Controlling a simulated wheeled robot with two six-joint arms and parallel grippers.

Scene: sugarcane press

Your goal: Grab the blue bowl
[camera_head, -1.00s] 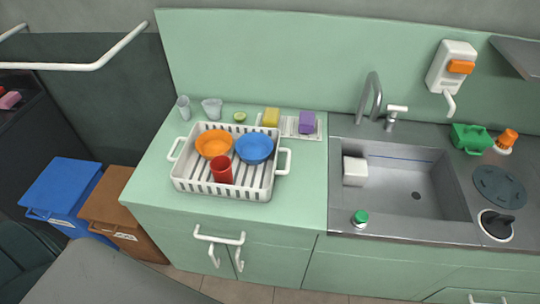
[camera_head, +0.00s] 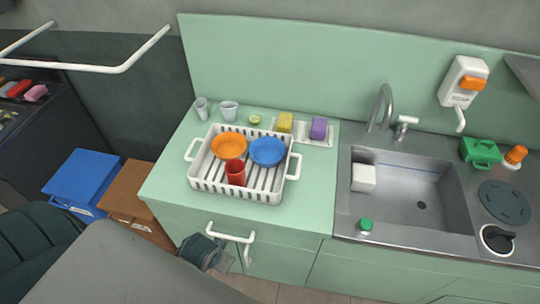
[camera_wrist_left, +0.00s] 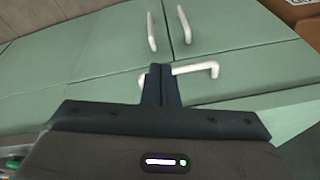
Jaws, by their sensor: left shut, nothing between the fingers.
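The blue bowl (camera_head: 267,151) sits in the right part of a white dish rack (camera_head: 285,196) on the green counter. An orange bowl (camera_head: 229,145) lies to its left and a red cup (camera_head: 236,173) stands in front, all in the rack. My left gripper shows in the head view (camera_head: 222,258), low in front of the cabinet doors and well below the rack. In the left wrist view its two dark fingers (camera_wrist_left: 162,85) are together and empty, facing the cabinet front. No right gripper is in view.
White cabinet handles (camera_head: 231,233) stick out close to my left gripper. A sink (camera_head: 405,195) is to the right of the rack. Blue (camera_head: 78,182) and brown (camera_head: 128,203) bins stand left of the counter. A yellow sponge (camera_head: 285,122) and purple sponge (camera_head: 319,128) lie behind the rack.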

